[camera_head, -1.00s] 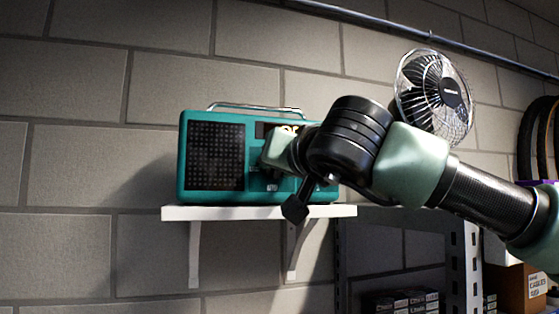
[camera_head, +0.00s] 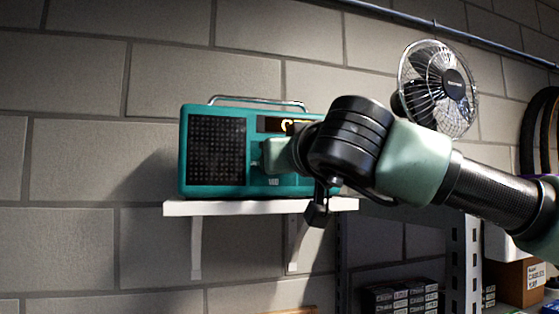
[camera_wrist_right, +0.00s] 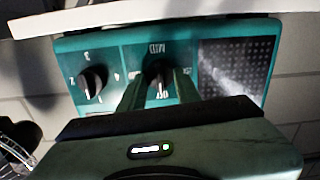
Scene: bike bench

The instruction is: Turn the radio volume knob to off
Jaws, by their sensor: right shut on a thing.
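The teal radio (camera_head: 225,195) stands upright on a white shelf, with a dark speaker grille at its left and a carrying handle on top. My right gripper (camera_wrist_right: 160,84) is at the radio's front, its two fingers shut on a dark knob (camera_wrist_right: 158,71) in the middle panel. The fingers cover much of the knob and its markings, so its exact setting cannot be read. In the head view my right gripper (camera_head: 265,155) and wrist hide the radio's right part. The wrist view shows the radio (camera_wrist_right: 187,54) upside down. My left gripper is out of view.
A second dark knob (camera_wrist_right: 92,82) with a scale sits beside the gripped one. The white shelf (camera_head: 230,209) is on a block wall. A wire-caged fan (camera_head: 440,88) is behind my right arm. Boxes (camera_head: 400,297) stand on a rack below.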

